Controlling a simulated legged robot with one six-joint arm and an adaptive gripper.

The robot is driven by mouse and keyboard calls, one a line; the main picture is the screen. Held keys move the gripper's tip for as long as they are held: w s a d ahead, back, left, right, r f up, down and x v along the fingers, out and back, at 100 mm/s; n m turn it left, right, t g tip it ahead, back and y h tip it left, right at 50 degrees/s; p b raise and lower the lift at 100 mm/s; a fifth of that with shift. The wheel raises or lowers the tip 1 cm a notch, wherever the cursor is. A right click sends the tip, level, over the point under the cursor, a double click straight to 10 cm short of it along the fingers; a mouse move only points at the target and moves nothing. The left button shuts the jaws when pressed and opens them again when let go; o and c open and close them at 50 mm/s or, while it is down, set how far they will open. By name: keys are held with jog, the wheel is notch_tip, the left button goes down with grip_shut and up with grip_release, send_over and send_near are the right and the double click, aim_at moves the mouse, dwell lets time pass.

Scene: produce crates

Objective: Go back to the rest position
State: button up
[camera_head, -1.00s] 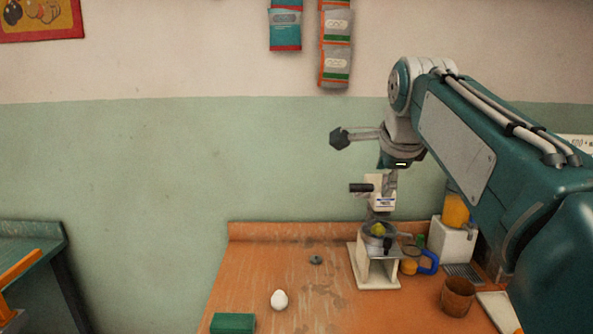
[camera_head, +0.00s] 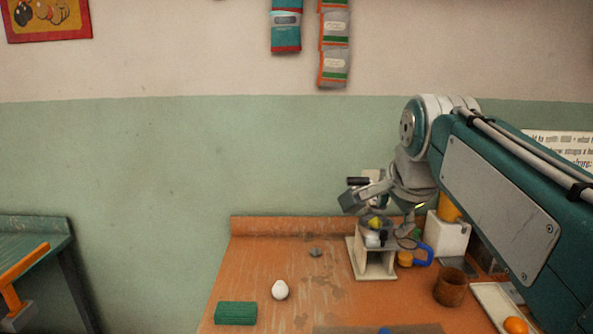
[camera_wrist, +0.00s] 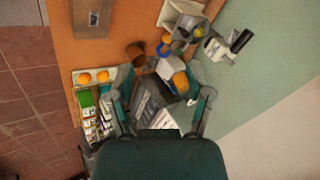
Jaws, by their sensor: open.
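My gripper (camera_wrist: 165,88) is open and empty in the wrist view, its two fingers spread apart above the right part of the orange table. In the head view my gripper (camera_head: 408,226) points down beside the white stand (camera_head: 373,262), partly hidden among the things there. Behind the fingers in the wrist view are a white block-shaped machine (camera_wrist: 170,66) with an orange container on it and a grey grating. I cannot tell the exact gap between my gripper and these things.
On the table are a white egg-like object (camera_head: 280,290), a green block (camera_head: 235,313), a brown cup (camera_head: 451,287), a blue-handled mug (camera_head: 422,254) and a tray (camera_head: 494,300) with oranges. The table's left middle is fairly clear. A teal table (camera_head: 32,232) stands far left.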

jog(key=s+f+n+g, duration=0.1)
jog(key=s+f+n, duration=1.2)
jog(key=s+f, duration=0.5)
jog(key=shift+s+f, duration=0.4)
jog(key=shift+f, duration=0.3)
